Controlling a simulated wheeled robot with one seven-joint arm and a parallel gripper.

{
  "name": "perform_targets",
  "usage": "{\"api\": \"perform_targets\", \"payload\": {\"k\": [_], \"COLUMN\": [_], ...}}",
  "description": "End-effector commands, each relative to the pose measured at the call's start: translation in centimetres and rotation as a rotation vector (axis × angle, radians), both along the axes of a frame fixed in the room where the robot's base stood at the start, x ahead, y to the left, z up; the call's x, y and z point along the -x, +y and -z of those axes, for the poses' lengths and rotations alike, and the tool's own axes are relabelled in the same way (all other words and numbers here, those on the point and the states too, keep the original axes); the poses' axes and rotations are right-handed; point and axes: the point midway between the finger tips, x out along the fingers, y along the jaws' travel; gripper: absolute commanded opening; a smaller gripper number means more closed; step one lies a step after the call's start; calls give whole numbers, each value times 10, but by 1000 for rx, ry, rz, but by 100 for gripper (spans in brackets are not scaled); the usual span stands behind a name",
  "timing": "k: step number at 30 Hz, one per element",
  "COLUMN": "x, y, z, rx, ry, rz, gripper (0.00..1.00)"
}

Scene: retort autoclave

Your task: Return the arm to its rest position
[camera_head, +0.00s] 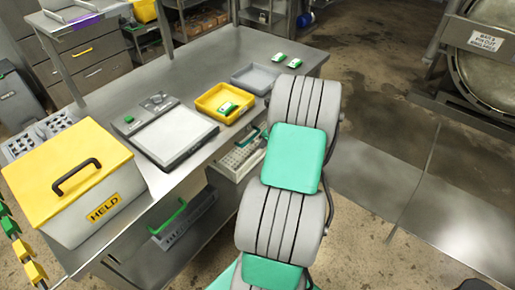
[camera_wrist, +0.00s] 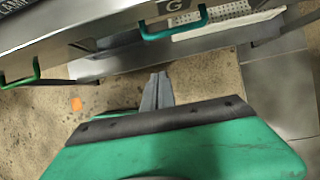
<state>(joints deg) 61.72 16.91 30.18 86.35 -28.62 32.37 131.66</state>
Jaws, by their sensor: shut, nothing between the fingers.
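My arm (camera_head: 293,157), grey with green panels, reaches up from the bottom of the head view, beside the right edge of the steel bench. My gripper is hidden in the head view. In the wrist view my gripper (camera_wrist: 158,77) shows beyond its green housing, with its grey fingers together and nothing between them. The fingers point toward the bench's lower side, above the speckled floor. They look apart from the bench, though the exact gap is hard to tell.
The steel bench (camera_head: 187,70) carries a yellow-lidded HELD box (camera_head: 72,180), a scale (camera_head: 172,136), a yellow tray (camera_head: 213,116) and a grey tray (camera_head: 256,79). Green-handled drawers sit under it. A round vessel door (camera_head: 487,75) stands at right. The floor between is clear.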

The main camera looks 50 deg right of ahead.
Motion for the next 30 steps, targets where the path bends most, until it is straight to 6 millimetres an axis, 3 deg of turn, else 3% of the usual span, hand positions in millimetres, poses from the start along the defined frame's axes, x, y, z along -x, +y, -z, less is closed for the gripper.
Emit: {"api": "perform_targets", "payload": {"k": [3, 11, 14, 18, 25, 30], "x": [8, 13, 14, 28, 94, 142], "y": [-1, -1, 0, 3, 52, 89], "z": [-18, -26, -25, -18, 29, 29], "rx": [1, 20, 110, 286, 337, 330], "ry": [0, 0, -4, 19, 61, 48], "rz": [0, -44, -242, -689, -1340, -1693], "gripper": [0, 0, 0, 0, 0, 0]}}
